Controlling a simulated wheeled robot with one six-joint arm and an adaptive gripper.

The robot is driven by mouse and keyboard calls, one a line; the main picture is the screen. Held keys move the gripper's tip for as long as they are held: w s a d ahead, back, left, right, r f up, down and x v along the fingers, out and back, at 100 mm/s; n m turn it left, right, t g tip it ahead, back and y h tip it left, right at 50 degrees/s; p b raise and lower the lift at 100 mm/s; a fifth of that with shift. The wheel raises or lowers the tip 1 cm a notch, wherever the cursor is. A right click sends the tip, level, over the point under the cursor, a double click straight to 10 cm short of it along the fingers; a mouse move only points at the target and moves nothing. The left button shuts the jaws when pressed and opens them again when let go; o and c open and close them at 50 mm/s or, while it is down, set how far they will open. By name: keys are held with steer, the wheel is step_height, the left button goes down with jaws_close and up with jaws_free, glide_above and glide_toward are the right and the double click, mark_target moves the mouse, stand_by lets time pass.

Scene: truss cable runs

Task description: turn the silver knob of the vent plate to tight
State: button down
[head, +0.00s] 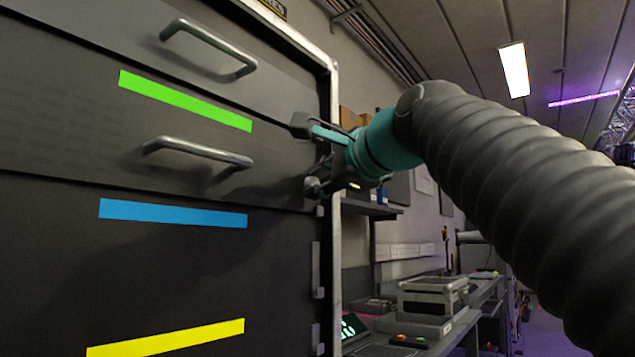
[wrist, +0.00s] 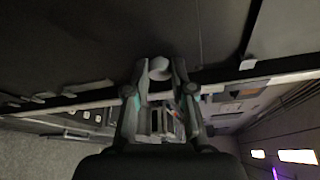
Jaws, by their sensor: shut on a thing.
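The silver knob (wrist: 159,68) shows in the wrist view as a pale round piece between my fingertips, against a dark panel (wrist: 100,40). My gripper (wrist: 160,72) is shut on it, one finger on each side. In the head view my gripper (head: 308,156) reaches in from the right to the right edge of the dark cabinet front (head: 180,275). The knob is hidden there behind the fingers. I cannot make out the vent plate's outline or any tight mark.
Two bar handles (head: 207,46) (head: 197,151) stick out left of my gripper. Green (head: 185,101), blue (head: 172,213) and yellow (head: 167,338) strips mark the front. A metal frame post (head: 334,250) runs beside it. A bench with a grey device (head: 432,297) stands behind.

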steer(key=c, duration=1)
jaws_free()
steer(key=v, duration=1.2)
